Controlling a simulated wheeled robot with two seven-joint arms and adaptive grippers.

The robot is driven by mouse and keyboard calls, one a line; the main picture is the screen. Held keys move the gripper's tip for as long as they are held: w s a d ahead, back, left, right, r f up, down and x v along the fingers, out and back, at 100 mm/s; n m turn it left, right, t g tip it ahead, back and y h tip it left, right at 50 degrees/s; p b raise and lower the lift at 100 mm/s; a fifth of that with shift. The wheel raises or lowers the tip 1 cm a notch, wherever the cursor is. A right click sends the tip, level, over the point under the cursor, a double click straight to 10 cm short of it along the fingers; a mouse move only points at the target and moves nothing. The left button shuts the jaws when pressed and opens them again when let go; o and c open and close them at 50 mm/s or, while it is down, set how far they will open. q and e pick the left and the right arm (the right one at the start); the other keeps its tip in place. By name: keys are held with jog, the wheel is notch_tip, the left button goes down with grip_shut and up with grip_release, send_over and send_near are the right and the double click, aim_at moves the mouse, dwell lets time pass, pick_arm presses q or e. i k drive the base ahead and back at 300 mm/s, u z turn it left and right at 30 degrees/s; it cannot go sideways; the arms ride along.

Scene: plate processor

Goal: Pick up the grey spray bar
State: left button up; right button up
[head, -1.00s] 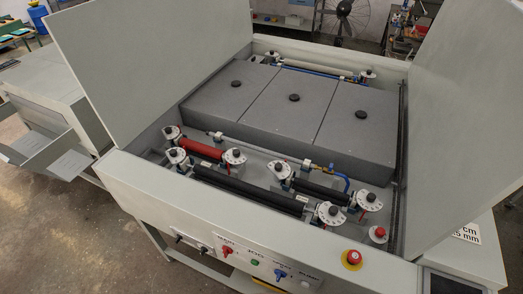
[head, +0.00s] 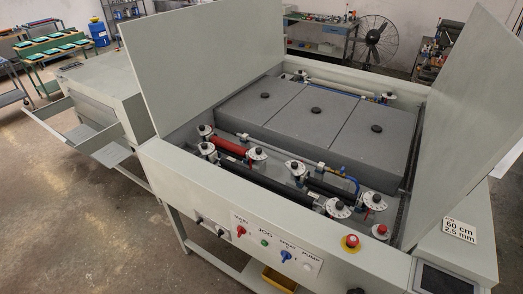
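A thin grey bar (head: 280,152) runs across the open machine, between the front rollers and the grey covers. A brass fitting and a blue hose (head: 350,181) are at its right end. It looks like the grey spray bar, though it is small and partly hidden by the rollers and their dials. Another pale bar (head: 335,86) with blue parts lies behind the covers. Neither of my grippers shows in the head view.
The grey machine (head: 190,165) has raised lids (head: 205,70) at left and right. Grey covers (head: 312,114), a red roller (head: 228,145) and black rollers (head: 259,186) fill it. A red emergency button (head: 351,242) is on the front edge. Open floor lies at left.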

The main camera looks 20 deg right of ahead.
aim_at(321, 166)
jog(key=u, duration=0.55)
jog(key=i, duration=0.65)
jog(key=u, duration=0.4)
